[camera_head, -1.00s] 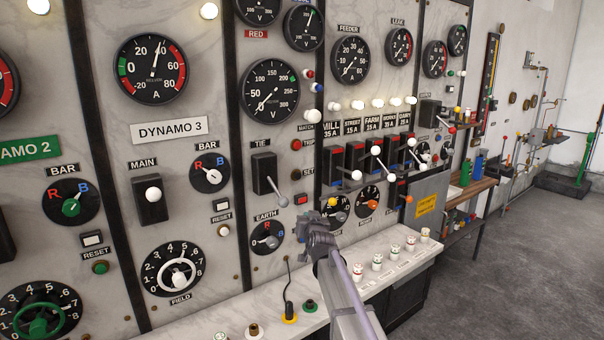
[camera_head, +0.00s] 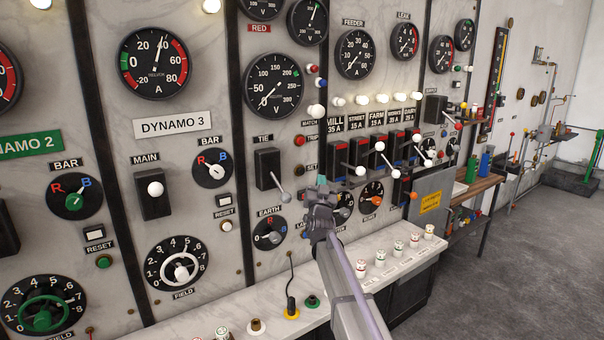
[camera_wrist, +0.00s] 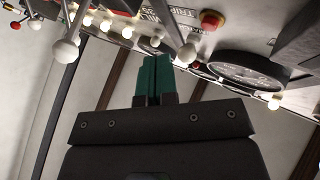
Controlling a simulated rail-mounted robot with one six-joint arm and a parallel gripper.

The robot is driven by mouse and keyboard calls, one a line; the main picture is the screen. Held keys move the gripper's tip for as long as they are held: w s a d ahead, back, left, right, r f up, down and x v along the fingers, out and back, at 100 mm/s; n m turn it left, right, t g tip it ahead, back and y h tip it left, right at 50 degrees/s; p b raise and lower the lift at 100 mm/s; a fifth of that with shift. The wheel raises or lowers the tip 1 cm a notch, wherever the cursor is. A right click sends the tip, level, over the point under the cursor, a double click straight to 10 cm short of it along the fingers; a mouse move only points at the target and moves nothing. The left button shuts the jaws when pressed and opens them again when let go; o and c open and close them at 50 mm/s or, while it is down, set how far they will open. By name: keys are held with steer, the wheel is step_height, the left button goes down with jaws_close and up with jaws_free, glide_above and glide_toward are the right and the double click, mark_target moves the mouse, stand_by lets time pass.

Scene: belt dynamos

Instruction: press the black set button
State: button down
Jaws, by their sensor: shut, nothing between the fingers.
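The black set button (camera_head: 299,170) is a small dark knob on the marble panel in the head view, beside its SET label and below the red trip button (camera_head: 299,140). My gripper (camera_head: 322,184) is in front of the panel, a little right of and below the set button in the picture. I cannot tell its exact gap from the panel. In the wrist view the teal fingers (camera_wrist: 153,76) are together and empty. The red trip button (camera_wrist: 211,20) shows there beyond them; I cannot make out the set button in that view.
The tie switch lever (camera_head: 279,193) sticks out left of my gripper. The feeder switches' white-knobbed levers (camera_head: 361,172) stick out to the right. White lever knobs (camera_wrist: 67,52) also hang close to the fingers' left in the wrist view. A marble ledge (camera_head: 262,318) with sockets runs below.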

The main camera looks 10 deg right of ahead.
steer(key=w+a, duration=0.3)
steer(key=w, duration=0.3)
steer(key=shift+w+a, duration=0.15)
steer(key=shift+w, duration=0.05)
steer(key=shift+w, duration=0.1)
stand_by(1.7)
steer(key=shift+w+a, duration=0.2)
steer(key=shift+w, duration=0.05)
steer(key=shift+w+a, duration=0.2)
steer(key=shift+w, duration=0.25)
stand_by(0.7)
steer(key=shift+s, duration=0.1)
steer(key=shift+s+d, duration=0.4)
steer(key=shift+s, duration=0.3)
steer(key=s, duration=0.1)
steer(key=s+d, duration=0.1)
steer(key=s, duration=0.1)
steer(key=s+d, duration=0.1)
steer(key=shift+s+d, duration=0.15)
steer(key=shift+s, duration=0.1)
